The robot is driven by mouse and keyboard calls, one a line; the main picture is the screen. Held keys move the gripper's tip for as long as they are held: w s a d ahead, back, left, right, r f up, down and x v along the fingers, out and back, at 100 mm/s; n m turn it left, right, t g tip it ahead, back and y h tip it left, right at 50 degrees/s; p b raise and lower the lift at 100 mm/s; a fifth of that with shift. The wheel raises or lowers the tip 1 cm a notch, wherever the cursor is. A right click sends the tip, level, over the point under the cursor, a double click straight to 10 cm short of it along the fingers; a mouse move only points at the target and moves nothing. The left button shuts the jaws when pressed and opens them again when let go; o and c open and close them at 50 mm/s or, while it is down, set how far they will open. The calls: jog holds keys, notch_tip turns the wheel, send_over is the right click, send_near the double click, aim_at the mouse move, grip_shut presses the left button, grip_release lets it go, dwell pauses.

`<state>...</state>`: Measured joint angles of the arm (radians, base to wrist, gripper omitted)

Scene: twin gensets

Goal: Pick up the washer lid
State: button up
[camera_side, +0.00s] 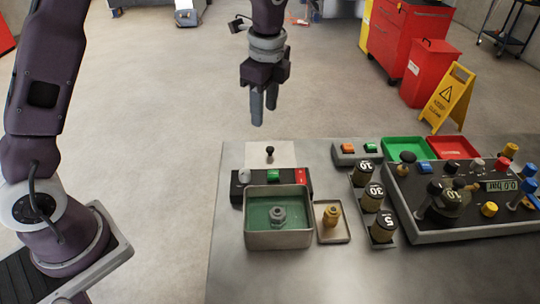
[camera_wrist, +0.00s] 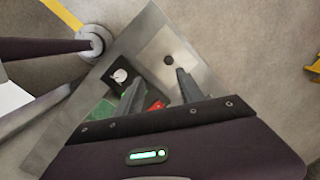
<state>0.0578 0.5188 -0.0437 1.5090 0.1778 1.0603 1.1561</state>
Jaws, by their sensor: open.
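The washer lid, a pale flat square plate (camera_side: 285,150) with a black knob (camera_side: 270,151), lies at the table's back edge in the side view. It is behind the dark control box. In the wrist view the lid (camera_wrist: 190,75) and its round black knob (camera_wrist: 168,60) show just beyond the fingertips. My gripper (camera_side: 264,115) is open and empty, pointing down, above the lid and apart from it. Its fingers (camera_wrist: 160,78) also show in the wrist view. The grey washer tank (camera_side: 279,239) stands uncovered, with green liquid and a metal nut-like fitting (camera_side: 279,216) inside.
The control box (camera_side: 258,176) with a white knob, green button and red end sits between lid and tank. Right of the tank are a small tray (camera_side: 343,236) with a brass fitting, several black-topped weights (camera_side: 371,198) and a gauge panel (camera_side: 450,234). Air around my gripper is clear.

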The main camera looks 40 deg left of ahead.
aim_at(270, 148)
jog(key=w+f+m, duration=0.1)
jog(key=f, duration=0.3)
jog(key=w+f+m, duration=0.1)
jog(key=f, duration=0.3)
jog(key=w+a+f, duration=0.1)
jog(key=f, duration=0.4)
jog(key=shift+w+a+f+m+g, duration=0.1)
jog(key=shift+w+m+g, duration=0.1)
jog(key=shift+m+g, duration=0.2)
jog(key=shift+c, duration=0.5)
grip_shut()
